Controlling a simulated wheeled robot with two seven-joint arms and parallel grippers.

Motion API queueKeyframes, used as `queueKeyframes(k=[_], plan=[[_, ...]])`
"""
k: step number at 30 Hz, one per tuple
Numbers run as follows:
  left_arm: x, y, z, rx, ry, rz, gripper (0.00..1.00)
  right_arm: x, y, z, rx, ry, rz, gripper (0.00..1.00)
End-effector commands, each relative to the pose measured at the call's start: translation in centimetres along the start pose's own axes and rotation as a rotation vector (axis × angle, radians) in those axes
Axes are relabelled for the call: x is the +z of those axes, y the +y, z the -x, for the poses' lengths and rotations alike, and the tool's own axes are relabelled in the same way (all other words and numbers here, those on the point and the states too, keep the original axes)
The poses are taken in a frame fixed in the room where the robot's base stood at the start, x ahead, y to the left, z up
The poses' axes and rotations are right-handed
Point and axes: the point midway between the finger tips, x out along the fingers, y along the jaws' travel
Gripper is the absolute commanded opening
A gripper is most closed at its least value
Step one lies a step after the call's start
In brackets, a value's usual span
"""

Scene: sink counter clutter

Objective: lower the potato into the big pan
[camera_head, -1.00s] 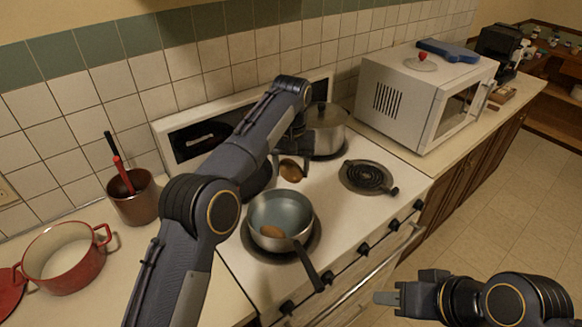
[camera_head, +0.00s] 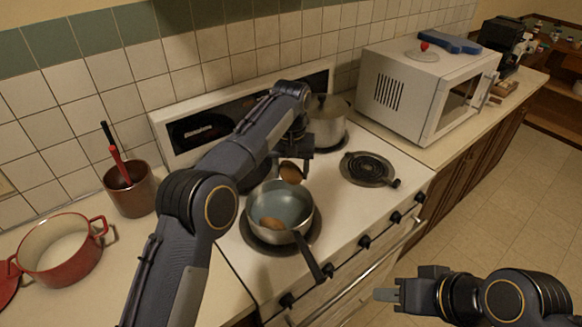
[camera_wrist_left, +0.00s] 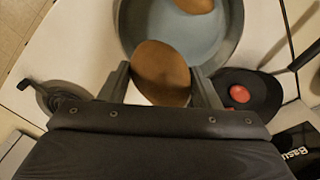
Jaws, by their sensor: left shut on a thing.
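My left gripper (camera_head: 294,157) is shut on a brown potato (camera_head: 290,173), just behind the far rim of the steel pan (camera_head: 304,220). In the left wrist view the held potato (camera_wrist_left: 161,72) sits between the fingers and overlaps the pan's rim (camera_wrist_left: 125,30). The pan stands on the front left burner with its handle toward the front. A second brown potato-like item (camera_head: 270,223) lies inside it. My right gripper (camera_head: 388,296) is at lower right, empty, away from the stove; its finger gap is unclear.
A lidded steel pot (camera_head: 327,124) stands at the back right of the stove. A dark pan with a red round item (camera_wrist_left: 239,94) lies beside the steel pan. A red pot (camera_head: 62,262) and utensil crock (camera_head: 131,198) stand left.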

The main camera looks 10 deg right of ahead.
Motion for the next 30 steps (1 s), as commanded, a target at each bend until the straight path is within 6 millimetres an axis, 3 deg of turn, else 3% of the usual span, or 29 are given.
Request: queueKeyframes(k=[30], plan=[[0.0, 0.0, -5.2, 0.000, 0.001, 0.000, 0.30, 1.1, 1.0, -2.3, 0.000, 0.000, 0.000, 0.36]])
